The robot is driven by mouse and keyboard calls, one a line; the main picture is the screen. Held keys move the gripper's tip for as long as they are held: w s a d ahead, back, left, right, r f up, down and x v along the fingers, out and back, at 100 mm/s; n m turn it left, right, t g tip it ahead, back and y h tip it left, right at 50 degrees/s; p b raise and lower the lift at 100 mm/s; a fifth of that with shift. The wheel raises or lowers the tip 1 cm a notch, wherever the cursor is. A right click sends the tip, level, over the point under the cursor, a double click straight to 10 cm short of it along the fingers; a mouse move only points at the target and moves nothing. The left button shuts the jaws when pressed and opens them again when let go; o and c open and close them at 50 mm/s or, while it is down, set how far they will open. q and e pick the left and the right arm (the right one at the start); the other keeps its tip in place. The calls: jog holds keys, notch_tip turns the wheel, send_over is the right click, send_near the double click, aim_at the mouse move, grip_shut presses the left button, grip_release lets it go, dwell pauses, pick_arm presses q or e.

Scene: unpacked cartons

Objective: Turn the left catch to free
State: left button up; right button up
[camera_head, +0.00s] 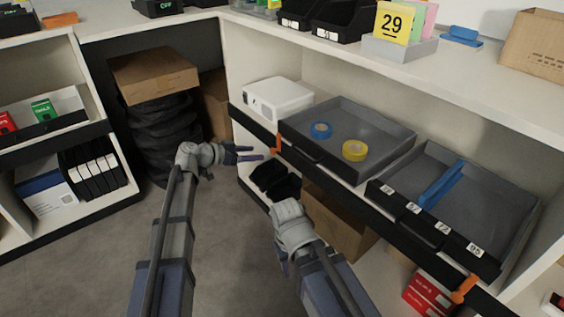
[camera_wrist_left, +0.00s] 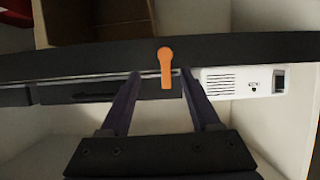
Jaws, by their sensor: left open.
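The left catch (camera_head: 278,144) is a small orange lever on the dark shelf edge, near the left end of the grey tray (camera_head: 312,166). In the left wrist view the catch (camera_wrist_left: 166,68) has its rounded end on the dark edge strip, and its arm reaches straight across onto the tray front. My left gripper (camera_head: 257,153) is open and empty, pointing at the catch from the left. In the left wrist view the catch shows between and beyond its fingers (camera_wrist_left: 160,80), with no contact visible. My right gripper's fingers are hidden behind its wrist (camera_head: 292,225).
The tray holds a blue tape roll (camera_head: 320,130) and a yellow one (camera_head: 354,150). A white box (camera_head: 278,98) stands left of it. Another orange catch (camera_head: 464,289) is by the right tray (camera_head: 500,212). Black bins (camera_head: 272,180) and a carton (camera_head: 340,222) sit below.

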aim_at(271, 151)
pick_arm(q)
jog(key=b+x, duration=0.1)
jog(key=x, duration=0.1)
jog(key=b+x, duration=0.1)
jog(key=x, duration=0.2)
jog(key=w+b+x, duration=0.1)
jog(key=x, duration=0.2)
jog(key=shift+a, duration=0.35)
jog(key=shift+w+d+f, duration=0.1)
jog(key=shift+d, duration=0.25)
pick_arm(e)
notch_tip(271, 151, down, 4)
jog(key=shift+w+d, duration=0.1)
jog(key=shift+w, duration=0.05)
pick_arm(q)
grip_shut()
